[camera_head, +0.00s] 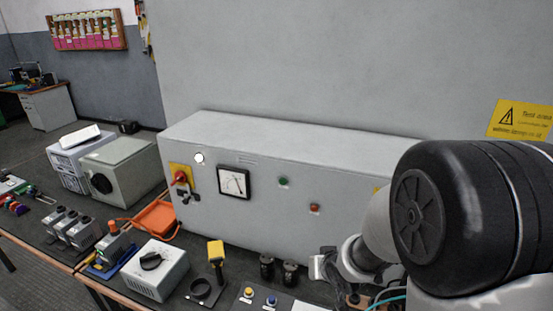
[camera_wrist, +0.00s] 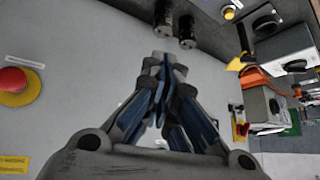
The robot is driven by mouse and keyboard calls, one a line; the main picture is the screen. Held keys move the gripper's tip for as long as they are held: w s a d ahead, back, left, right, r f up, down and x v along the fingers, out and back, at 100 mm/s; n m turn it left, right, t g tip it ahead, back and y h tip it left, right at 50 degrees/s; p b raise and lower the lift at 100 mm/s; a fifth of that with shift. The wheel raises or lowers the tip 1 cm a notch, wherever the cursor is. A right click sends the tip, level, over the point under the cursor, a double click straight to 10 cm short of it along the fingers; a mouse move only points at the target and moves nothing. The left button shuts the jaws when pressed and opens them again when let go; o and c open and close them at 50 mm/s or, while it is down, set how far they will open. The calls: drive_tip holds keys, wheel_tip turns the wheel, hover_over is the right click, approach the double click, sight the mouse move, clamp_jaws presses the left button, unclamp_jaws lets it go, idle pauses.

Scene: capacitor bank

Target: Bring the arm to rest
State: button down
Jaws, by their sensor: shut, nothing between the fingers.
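My gripper (camera_wrist: 165,65) fills the middle of the wrist view, its fingers together at the tips with nothing between them. In the head view my arm comes in from the right, and my gripper (camera_head: 318,265) shows small and partly hidden, in front of the grey cabinet (camera_head: 270,195). It is apart from the cabinet as far as I can tell. Two black cylinders (camera_head: 278,270) stand on the bench just left of the gripper. The same cylinders (camera_wrist: 176,28) show beyond the fingertips in the wrist view.
The cabinet carries a red switch (camera_head: 180,177), a dial meter (camera_head: 234,182), and green and red buttons. A grey box with a black knob (camera_head: 155,268), a yellow-handled tool (camera_head: 216,255) and an orange tray (camera_head: 155,217) stand on the bench. A red emergency button (camera_wrist: 14,82) is at left in the wrist view.

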drive_tip(key=s+d+r+m+g+h, duration=0.1)
drive_tip(key=s+d+r+h, duration=0.35)
drive_tip(key=s+r, duration=1.2)
drive_tip(key=s+g+y, duration=0.1)
drive_tip(key=s+y, duration=0.2)
drive_tip(key=s, duration=0.8)
drive_tip(key=shift+s+a+r+n+g, duration=0.25)
drive_tip(key=shift+a+r+n+g, duration=0.1)
drive_tip(key=shift+r+g, duration=0.1)
idle(0.7)
